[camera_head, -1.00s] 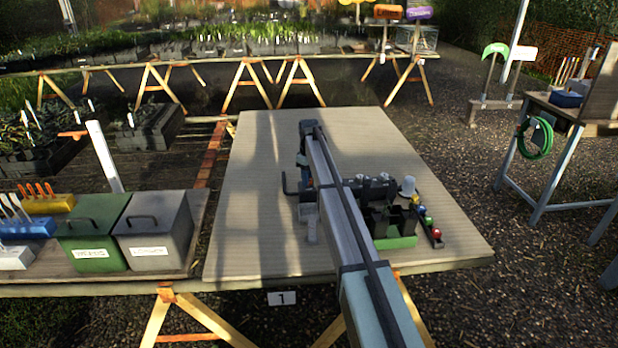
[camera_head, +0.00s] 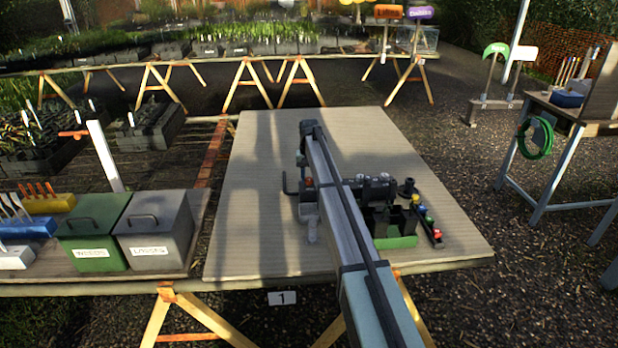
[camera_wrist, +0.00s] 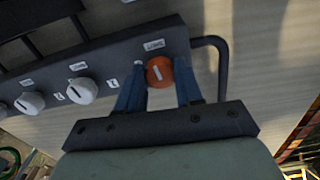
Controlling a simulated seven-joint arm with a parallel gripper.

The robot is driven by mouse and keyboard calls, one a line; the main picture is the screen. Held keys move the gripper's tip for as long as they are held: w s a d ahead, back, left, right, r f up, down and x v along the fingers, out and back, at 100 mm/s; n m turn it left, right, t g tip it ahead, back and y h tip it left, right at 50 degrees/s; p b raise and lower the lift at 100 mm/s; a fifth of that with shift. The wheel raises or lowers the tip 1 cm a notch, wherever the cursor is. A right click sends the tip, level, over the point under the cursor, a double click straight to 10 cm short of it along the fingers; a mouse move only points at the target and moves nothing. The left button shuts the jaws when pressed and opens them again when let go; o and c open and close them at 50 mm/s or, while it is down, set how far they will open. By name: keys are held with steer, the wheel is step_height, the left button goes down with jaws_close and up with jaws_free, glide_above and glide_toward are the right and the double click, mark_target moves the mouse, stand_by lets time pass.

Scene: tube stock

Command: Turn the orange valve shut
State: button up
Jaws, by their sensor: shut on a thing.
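The orange valve (camera_wrist: 160,77) is a round knob with a white line on its face, at the right end of a dark block (camera_wrist: 110,62) in the wrist view. The line stands nearly upright in that picture. My gripper (camera_wrist: 160,66) has one blue finger on each side of the knob and is shut on it. A small white label sits just above the knob. In the head view a small orange-red spot, likely the valve (camera_head: 308,183), shows at the block's left end beside my arm. My arm hides part of the block there.
White knobs (camera_wrist: 82,91) with labels sit along the block to the left. A dark bent pipe (camera_wrist: 224,70) leaves its right end, close to my right finger. A green-based rack (camera_head: 400,241) and coloured balls stand right of my arm. The board's left part (camera_head: 250,220) is clear.

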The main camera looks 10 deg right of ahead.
mark_target(309, 179)
steer(key=shift+m, duration=0.6)
steer(key=o, duration=1)
steer(key=shift+o, duration=0.2)
steer(key=shift+r, duration=0.15)
step_height(309, 179, up, 14)
steer(key=shift+f, duration=0.2)
